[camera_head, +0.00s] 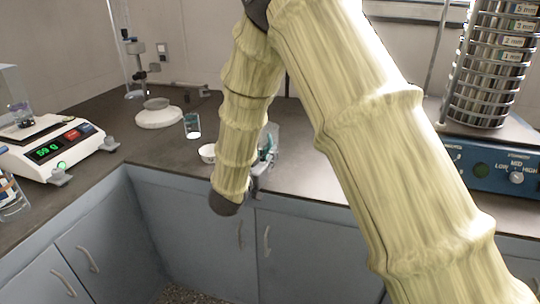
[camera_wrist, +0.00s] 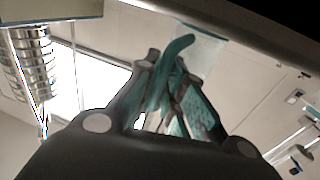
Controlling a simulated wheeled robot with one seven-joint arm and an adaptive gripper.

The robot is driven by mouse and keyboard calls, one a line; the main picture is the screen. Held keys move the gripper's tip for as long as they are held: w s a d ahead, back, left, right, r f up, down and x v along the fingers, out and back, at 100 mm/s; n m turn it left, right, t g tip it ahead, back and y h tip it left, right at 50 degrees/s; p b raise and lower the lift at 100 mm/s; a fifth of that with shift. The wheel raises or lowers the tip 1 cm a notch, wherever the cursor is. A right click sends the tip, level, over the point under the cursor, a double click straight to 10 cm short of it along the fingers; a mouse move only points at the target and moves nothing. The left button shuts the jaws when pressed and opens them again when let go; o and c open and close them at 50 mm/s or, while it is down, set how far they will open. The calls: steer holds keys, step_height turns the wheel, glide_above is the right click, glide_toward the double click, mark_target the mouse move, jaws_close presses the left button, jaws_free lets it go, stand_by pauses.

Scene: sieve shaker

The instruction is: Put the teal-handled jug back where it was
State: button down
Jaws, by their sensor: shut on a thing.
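The teal-handled jug (camera_head: 272,132) is at the counter's front part in the head view, partly hidden behind my arm. Its teal handle (camera_wrist: 180,46) shows between my fingers in the wrist view, with the clear body (camera_wrist: 207,48) beyond it. My gripper (camera_head: 263,165) is shut on the handle, and the same gripper (camera_wrist: 170,85) fills the middle of the wrist view. The jug looks roughly upright. I cannot tell whether its base touches the counter.
A small white bowl (camera_head: 208,153) and a glass beaker (camera_head: 192,126) stand left of my forearm. A round white stand (camera_head: 158,115) is farther back. A balance (camera_head: 50,145) stands left, the sieve shaker (camera_head: 495,165) right. Bare counter (camera_head: 312,165) lies right of the jug.

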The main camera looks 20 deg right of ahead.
steer(key=c, duration=1.5)
jaws_free()
steer(key=shift+c, duration=0.2)
steer(key=shift+r, duration=0.1)
steer(key=v, duration=1.2)
